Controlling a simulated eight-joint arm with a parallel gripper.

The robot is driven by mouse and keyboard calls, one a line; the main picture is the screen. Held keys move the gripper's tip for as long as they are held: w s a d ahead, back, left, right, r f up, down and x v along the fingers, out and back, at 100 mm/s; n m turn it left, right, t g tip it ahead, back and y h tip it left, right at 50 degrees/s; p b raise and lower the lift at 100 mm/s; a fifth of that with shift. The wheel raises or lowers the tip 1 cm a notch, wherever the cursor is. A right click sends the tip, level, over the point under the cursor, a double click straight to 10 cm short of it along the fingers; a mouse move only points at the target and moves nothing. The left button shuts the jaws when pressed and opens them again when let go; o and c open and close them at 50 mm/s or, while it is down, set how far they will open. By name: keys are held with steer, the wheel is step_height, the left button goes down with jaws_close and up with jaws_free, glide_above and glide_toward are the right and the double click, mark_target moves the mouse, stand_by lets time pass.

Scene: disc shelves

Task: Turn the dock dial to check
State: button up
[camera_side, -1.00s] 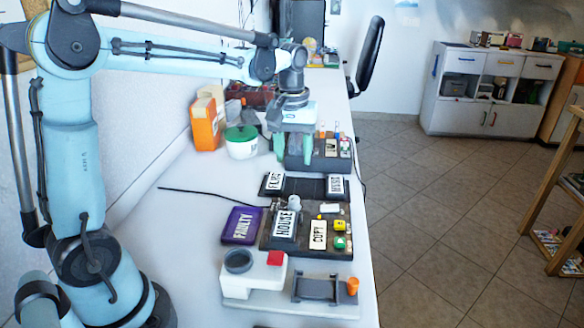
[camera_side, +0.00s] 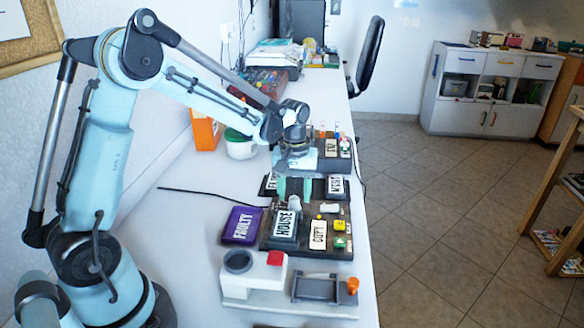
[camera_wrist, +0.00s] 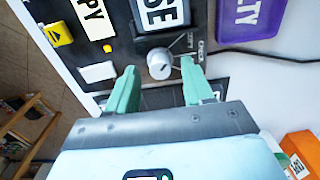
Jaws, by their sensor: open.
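The dock dial (camera_wrist: 160,64) is a light grey round knob on the dark dock (camera_wrist: 120,45). Small printed words, one reading CHECK, sit to its right in the wrist view. Its pointer mark is too small to read surely. In the side view the dial (camera_side: 294,202) stands at the back of the dock, behind the HOUSE case. My gripper (camera_side: 294,189) points down just behind the dial and above the dock's far edge. In the wrist view its green fingers (camera_wrist: 158,72) are open, one on each side of the dial, with gaps; nothing is held.
A purple FAULTY tray (camera_side: 242,225) lies left of the dock. The HOUSE case (camera_side: 286,226) and COPY label (camera_side: 318,235) are close by, with yellow (camera_side: 340,226) and green (camera_side: 340,243) buttons. A white machine (camera_side: 255,275) stands in front.

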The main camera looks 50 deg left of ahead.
steer(key=shift+f, duration=0.7)
steer(key=shift+c, duration=0.3)
jaws_close()
steer(key=shift+m, duration=0.3)
steer(key=m, duration=0.4)
steer(key=shift+m, duration=2)
